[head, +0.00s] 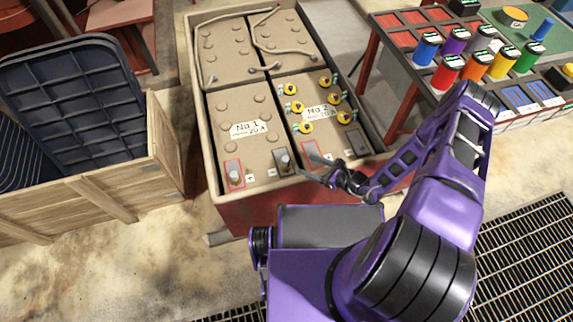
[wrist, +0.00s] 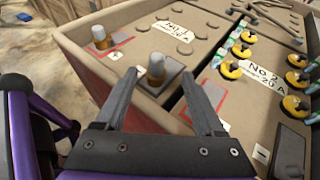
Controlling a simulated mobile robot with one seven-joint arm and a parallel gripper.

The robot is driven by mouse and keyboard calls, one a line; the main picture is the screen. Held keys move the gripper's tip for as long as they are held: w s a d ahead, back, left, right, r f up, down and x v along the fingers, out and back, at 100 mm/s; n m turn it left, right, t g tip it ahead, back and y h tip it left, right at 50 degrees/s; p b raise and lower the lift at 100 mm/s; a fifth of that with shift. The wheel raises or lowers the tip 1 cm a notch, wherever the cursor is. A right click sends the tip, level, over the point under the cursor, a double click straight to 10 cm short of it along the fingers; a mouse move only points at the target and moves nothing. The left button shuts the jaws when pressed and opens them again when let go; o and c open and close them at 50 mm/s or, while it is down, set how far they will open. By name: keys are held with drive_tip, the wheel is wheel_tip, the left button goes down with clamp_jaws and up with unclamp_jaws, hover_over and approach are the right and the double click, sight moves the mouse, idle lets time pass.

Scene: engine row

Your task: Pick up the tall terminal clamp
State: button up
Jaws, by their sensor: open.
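Two metal terminal clamps stand upright on the No 1 battery. One clamp (head: 235,177) is on a red-edged plate; it also shows in the wrist view (wrist: 100,38). The other clamp (head: 285,161) is on a dark plate; in the wrist view (wrist: 156,70) it appears between my fingertips and looks the taller, though it is nearer. My gripper (head: 312,168) is open and empty, just right of this clamp in the head view. In the wrist view my gripper (wrist: 160,74) shows both fingers spread, one on each side of the clamp. I cannot tell whether they touch it.
The battery tray (head: 205,130) has a raised rim at the front. The No 2 battery (head: 310,88) beside it carries several yellow caps. A wooden crate (head: 95,195) with a dark blue bin (head: 75,95) stands left. A rack (head: 375,65) with coloured cans stands right.

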sight(285, 157)
drive_tip(key=x, duration=0.8)
drive_tip(key=shift+w+a+f+b, duration=0.15)
drive_tip(key=shift+a+f+b, duration=0.1)
drive_tip(key=shift+f+b, duration=0.1)
drive_tip(key=x, duration=0.3)
drive_tip(key=f+x, duration=0.1)
drive_tip(key=shift+a+f+b, duration=0.1)
drive_tip(key=shift+a+b, duration=0.2)
drive_tip(key=shift+b, duration=0.1)
drive_tip(key=shift+w+a, duration=0.1)
drive_tip(key=shift+a, duration=0.1)
drive_tip(key=shift+c, duration=0.3)
clamp_jaws()
